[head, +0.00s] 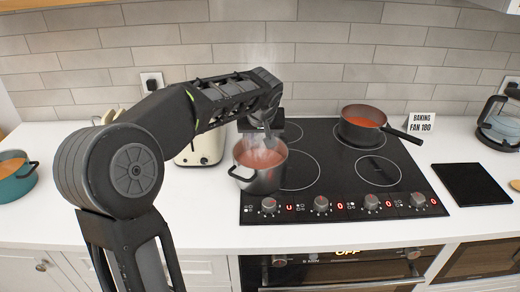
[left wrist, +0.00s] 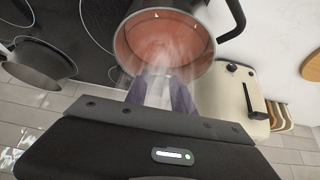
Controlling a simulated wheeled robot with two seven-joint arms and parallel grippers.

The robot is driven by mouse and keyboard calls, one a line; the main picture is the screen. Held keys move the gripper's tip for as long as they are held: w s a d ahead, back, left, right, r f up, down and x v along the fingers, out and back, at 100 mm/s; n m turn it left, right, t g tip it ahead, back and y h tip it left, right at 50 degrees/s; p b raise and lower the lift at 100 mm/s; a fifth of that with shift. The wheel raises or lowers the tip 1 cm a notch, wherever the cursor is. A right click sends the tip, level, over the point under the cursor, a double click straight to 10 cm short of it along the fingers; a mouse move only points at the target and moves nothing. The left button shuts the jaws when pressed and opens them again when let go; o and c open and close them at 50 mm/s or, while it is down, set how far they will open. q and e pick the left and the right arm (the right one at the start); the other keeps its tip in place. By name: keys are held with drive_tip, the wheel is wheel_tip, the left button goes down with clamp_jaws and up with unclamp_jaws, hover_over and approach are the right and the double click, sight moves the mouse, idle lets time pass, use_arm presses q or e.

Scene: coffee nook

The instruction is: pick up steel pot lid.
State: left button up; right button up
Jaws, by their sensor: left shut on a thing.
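A steel pot (head: 260,168) with dark handles stands at the front left of the hob. It is uncovered, with steaming orange-red soup inside; it also shows in the left wrist view (left wrist: 205,70). I cannot make out a separate steel lid in either view. My left gripper (head: 267,136) reaches over from behind, its fingertips at the pot's back rim. My right gripper is out of view.
A cream toaster (head: 198,150) is close left of the pot. A teal pot (head: 14,178) is at far left, a black mat (head: 471,184) at right.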

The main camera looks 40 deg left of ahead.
sight(261, 140)
use_arm(q)
clamp_jaws()
wheel_tip(261, 140, up, 10)
idle(0.7)
idle(0.5)
drive_tip(key=shift+f+n+g+y+p, duration=0.35)
drive_tip(key=shift+f+n+p, duration=0.2)
drive_tip(key=shift+n+p, duration=0.4)
drive_tip(key=shift+w+f+p, duration=0.1)
drive_tip(key=shift+f+p, duration=0.15)
drive_tip(key=shift+p, duration=0.1)
drive_tip(key=shift+f+n, duration=0.35)
